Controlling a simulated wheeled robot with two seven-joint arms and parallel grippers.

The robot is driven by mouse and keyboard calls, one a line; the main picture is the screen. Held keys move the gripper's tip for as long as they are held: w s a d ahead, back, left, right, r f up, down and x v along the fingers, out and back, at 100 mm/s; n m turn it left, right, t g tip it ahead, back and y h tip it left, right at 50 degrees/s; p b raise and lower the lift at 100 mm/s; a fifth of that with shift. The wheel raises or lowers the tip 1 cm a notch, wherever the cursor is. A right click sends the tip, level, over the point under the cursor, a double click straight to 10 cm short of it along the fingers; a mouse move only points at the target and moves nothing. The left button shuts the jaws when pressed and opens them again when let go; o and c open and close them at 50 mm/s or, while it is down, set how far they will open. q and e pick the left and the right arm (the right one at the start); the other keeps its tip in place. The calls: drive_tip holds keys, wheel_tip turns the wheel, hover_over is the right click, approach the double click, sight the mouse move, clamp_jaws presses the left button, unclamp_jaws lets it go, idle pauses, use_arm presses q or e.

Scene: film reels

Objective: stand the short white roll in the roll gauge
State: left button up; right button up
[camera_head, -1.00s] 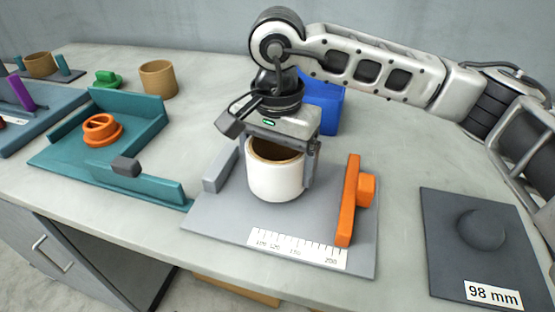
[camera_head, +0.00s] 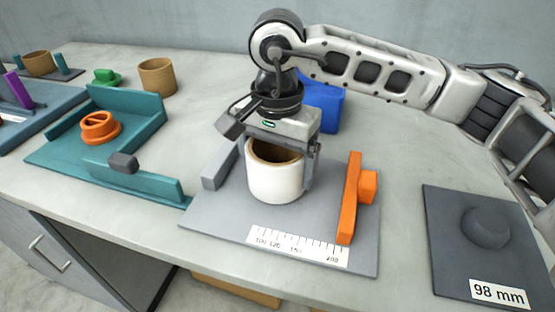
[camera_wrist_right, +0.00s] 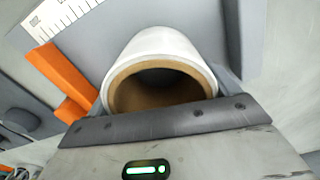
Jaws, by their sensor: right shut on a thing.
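The short white roll (camera_head: 275,178) has a brown core and stands upright on the grey plate of the roll gauge (camera_head: 225,215), between its grey block (camera_head: 220,166) at left and its orange jaw (camera_head: 350,198) at right. My right gripper (camera_head: 279,150) is above the roll and shut on it, with a finger showing at the roll's right side. In the right wrist view the roll (camera_wrist_right: 165,50) fills the space in front of the gripper (camera_wrist_right: 160,100). The roll's underside is hidden, so I cannot tell whether it touches the plate. My left gripper is out of view.
A dark pad (camera_head: 460,250) with a round knob and a "98 mm" label lies at right. A teal fixture (camera_head: 60,158) with an orange plug (camera_head: 99,127) is at left. A blue block (camera_head: 322,105) stands behind the gripper, and a brown roll (camera_head: 157,77) farther back.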

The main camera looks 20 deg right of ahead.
drive_tip(key=o, duration=0.8)
drive_tip(key=shift+o, duration=0.2)
